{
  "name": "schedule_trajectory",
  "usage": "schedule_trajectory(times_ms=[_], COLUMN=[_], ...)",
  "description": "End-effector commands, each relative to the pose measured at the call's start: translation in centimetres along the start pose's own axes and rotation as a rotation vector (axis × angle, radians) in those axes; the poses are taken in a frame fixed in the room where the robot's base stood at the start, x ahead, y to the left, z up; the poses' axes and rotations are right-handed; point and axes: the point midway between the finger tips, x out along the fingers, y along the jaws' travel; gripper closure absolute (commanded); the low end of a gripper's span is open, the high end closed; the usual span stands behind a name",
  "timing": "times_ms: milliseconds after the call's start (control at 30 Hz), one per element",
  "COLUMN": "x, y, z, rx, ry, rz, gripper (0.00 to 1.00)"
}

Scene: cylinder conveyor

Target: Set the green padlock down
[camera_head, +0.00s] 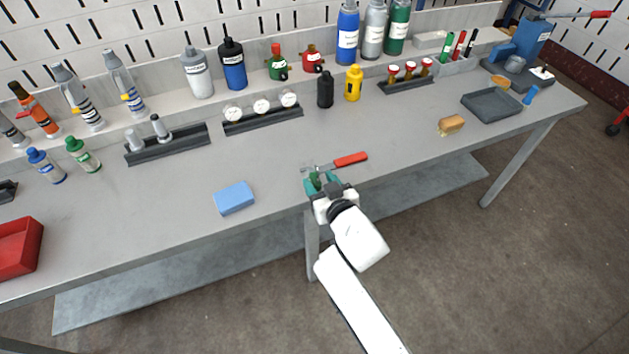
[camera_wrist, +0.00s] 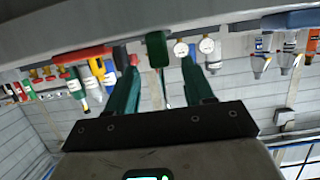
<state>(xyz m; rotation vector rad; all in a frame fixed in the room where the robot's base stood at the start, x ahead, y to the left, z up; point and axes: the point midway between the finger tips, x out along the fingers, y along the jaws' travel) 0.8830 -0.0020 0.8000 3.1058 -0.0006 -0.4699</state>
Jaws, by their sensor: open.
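The green padlock shows in the wrist view as a dark green block (camera_wrist: 157,48) between the two fingertips. My gripper (camera_wrist: 160,75) is open, with a gap on each side of the padlock, and its teal fingers do not appear to press on it. In the head view my gripper (camera_head: 319,183) is at the front edge of the grey workbench (camera_head: 170,215), and a small dark green part of the padlock (camera_head: 315,179) shows between the fingers. The fingers hide most of it there. I cannot tell its exact contact with the bench.
A red-handled tool (camera_head: 350,159) lies just behind my gripper. A blue sponge (camera_head: 234,197) lies to the left, a tan brush (camera_head: 450,125) to the right. Bottles, gauges and racks line the back. A red bin (camera_head: 20,248) and grey tray (camera_head: 491,105) stand at the ends.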

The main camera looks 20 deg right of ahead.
Motion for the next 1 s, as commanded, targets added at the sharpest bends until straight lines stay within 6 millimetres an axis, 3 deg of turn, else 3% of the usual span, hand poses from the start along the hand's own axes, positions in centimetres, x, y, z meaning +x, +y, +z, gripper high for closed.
schedule_trajectory(times_ms=[300,633,1000], x=[4.0,4.6,4.5], y=[-0.2,-0.2,-0.2], z=[0.4,0.4,0.4], rx=[0.0,0.0,0.0], ry=[0.001,0.0,0.0], rz=[0.0,0.0,0.0], gripper=[0.48,0.48,0.82])
